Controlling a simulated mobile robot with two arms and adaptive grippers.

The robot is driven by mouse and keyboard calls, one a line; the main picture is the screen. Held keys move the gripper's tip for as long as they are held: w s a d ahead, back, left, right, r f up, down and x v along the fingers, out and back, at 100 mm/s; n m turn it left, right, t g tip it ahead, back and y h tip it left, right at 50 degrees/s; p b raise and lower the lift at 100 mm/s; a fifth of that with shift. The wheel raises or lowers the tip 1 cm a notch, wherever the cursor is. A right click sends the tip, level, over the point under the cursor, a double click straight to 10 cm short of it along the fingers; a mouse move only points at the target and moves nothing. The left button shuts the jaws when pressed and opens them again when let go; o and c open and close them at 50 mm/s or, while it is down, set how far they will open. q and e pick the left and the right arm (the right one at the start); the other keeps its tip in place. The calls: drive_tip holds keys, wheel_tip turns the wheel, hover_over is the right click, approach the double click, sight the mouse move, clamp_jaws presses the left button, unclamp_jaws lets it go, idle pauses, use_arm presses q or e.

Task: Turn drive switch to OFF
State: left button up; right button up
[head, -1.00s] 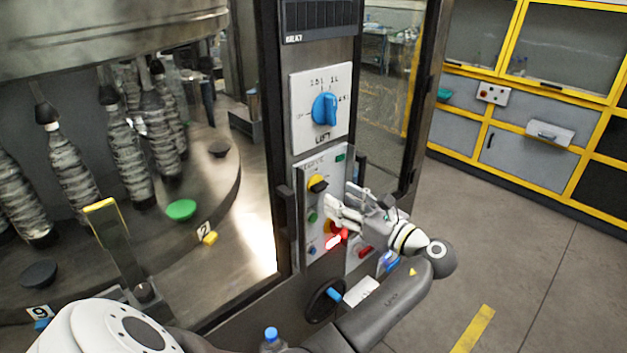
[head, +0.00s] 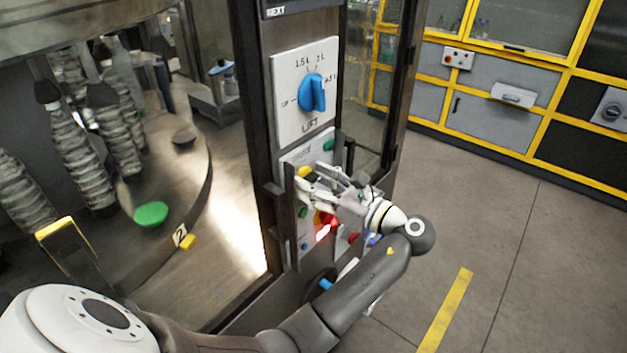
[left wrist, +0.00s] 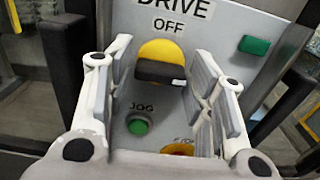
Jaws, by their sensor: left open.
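The drive switch, a yellow disc with a black handle, shows in the left wrist view (left wrist: 160,65) below the words DRIVE and OFF. Its black handle lies roughly crosswise in that picture. My left gripper (left wrist: 165,95) is open, with one finger on each side of the switch. I cannot tell whether the fingers touch it. In the head view my left gripper (head: 312,184) is at the control panel (head: 320,150), and it hides most of the switch; only some yellow (head: 303,172) shows. My right gripper is not in view.
A green JOG button (left wrist: 138,125) and a partly hidden red and yellow button (left wrist: 180,149) sit below the switch. A green rectangle (left wrist: 255,45) is at its right. The blue LIFT knob (head: 312,92) is above. Dark upright handles (left wrist: 68,65) flank the panel.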

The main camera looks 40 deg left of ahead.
use_arm(q)
drive_tip(key=c, duration=0.7)
drive_tip(key=shift+c, duration=0.2)
drive_tip(key=shift+n, duration=0.4)
drive_tip(key=n+b, duration=0.1)
drive_tip(key=n, duration=0.2)
drive_tip(key=shift+f, duration=0.1)
drive_tip(key=n+b, duration=0.2)
drive_tip(key=n, duration=0.1)
drive_tip(key=shift+n, duration=0.3)
drive_tip(key=n+b, duration=0.8)
drive_tip(key=shift+r+n+b, duration=0.2)
drive_tip(key=shift+n+b, duration=1.2)
drive_tip(key=shift+b, duration=0.2)
drive_tip(key=shift+r, duration=0.1)
